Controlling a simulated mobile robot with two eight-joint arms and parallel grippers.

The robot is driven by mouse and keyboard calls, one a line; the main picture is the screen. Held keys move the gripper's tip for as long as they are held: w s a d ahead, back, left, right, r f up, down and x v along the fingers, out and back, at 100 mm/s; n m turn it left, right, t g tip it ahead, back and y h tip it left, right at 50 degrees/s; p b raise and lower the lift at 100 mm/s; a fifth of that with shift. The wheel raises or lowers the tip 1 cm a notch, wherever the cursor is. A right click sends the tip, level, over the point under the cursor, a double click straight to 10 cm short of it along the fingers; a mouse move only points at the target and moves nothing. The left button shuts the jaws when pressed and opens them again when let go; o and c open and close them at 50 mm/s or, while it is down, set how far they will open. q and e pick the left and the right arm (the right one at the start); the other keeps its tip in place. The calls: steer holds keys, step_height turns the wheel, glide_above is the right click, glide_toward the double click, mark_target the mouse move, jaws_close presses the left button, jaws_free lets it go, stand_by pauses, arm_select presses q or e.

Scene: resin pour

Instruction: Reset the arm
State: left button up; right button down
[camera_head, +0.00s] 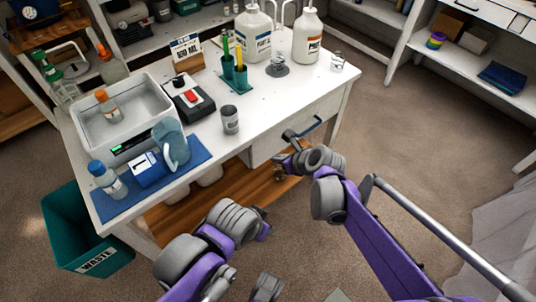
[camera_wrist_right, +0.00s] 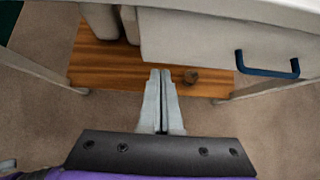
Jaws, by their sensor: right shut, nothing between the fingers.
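My right gripper (camera_head: 280,172) is in front of the white table's drawer, below its handle, apart from the table. In the right wrist view its two grey fingers (camera_wrist_right: 160,74) are together and empty, over the wooden lower shelf. My left arm comes in from the lower left of the head view. Its gripper end (camera_head: 264,226) is below the table's front edge, and its fingers do not show clearly.
The white table (camera_head: 275,100) holds a grey tub (camera_head: 85,135), a blue pitcher (camera_head: 172,150), a grey cup (camera_head: 230,119) and white pump bottles (camera_head: 306,40). The drawer's blue handle (camera_wrist_right: 267,68) juts out. A teal waste bin (camera_head: 65,225) stands left. The carpet on the right is clear.

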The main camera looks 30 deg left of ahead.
arm_select(q)
steer(key=shift+w+a+r+p, duration=0.1)
steer(key=shift+w+r+p, duration=0.2)
steer(key=shift+r+p, duration=0.45)
arm_select(e)
steer(key=v, duration=0.7)
steer(key=shift+w, duration=0.2)
arm_select(q)
steer(key=shift+r, duration=0.15)
arm_select(e)
steer(key=shift+d+r, duration=0.15)
steer(key=shift+d, duration=0.1)
